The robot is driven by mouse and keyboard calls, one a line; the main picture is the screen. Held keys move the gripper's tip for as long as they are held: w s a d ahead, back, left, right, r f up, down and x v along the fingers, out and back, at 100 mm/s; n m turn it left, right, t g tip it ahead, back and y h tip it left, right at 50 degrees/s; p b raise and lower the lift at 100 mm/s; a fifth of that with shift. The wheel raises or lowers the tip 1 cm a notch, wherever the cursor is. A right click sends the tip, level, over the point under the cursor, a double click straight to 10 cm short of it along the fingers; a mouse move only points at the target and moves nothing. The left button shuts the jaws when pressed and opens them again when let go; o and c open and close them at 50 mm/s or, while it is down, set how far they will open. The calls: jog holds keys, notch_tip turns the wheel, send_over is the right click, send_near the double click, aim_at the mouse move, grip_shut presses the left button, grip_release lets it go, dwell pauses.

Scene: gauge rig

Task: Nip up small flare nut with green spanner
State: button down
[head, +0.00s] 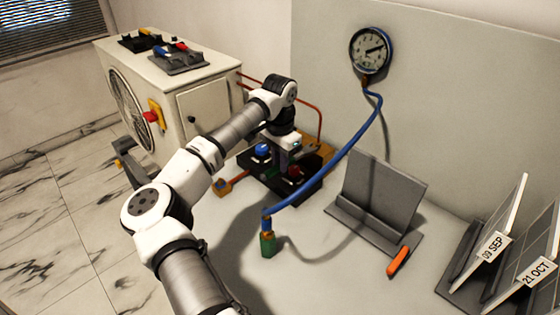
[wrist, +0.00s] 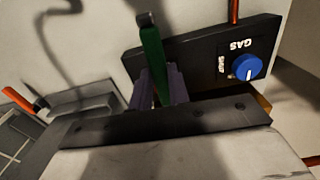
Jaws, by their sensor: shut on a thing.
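The green spanner (wrist: 152,55) stands between the fingers of my gripper (wrist: 158,92) in the wrist view, and my gripper is shut on it. In the head view my gripper (head: 284,162) is over the black valve block (head: 306,193), between its blue knob (head: 262,150) and red knob (head: 294,171). The wrist view shows the block's GAS label and the blue knob (wrist: 243,67) to the right of the spanner. I cannot make out the small flare nut; whether the spanner touches it is hidden.
A blue hose (head: 335,158) runs from the gauge (head: 371,50) to a green-ended fitting (head: 267,243) on the bench. A grey stand (head: 384,195) and an orange-handled tool (head: 398,261) are to the right. The white outdoor unit (head: 165,85) carries a tool rack (head: 180,60).

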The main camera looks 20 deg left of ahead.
jog(key=shift+w+d, duration=0.25)
jog(key=shift+w, duration=0.25)
jog(key=shift+w+d, duration=0.2)
jog(key=shift+w, duration=0.25)
dwell(0.5)
jog(key=c, duration=1.9)
grip_release()
grip_shut()
jog(key=shift+a, duration=0.1)
jog(key=shift+w+a+m, duration=0.4)
jog(key=shift+a+m, duration=0.2)
jog(key=shift+m, duration=0.05)
jog(key=shift+w+a+m, duration=0.4)
jog(key=shift+a+m, duration=0.2)
jog(key=shift+m, duration=0.05)
jog(key=shift+w+a+m+p, duration=0.4)
jog(key=shift+a+m+p, duration=0.05)
jog(key=shift+a+m, duration=0.05)
jog(key=shift+s+d+n, duration=0.65)
jog(key=shift+d+n, duration=0.2)
jog(key=shift+n, duration=0.05)
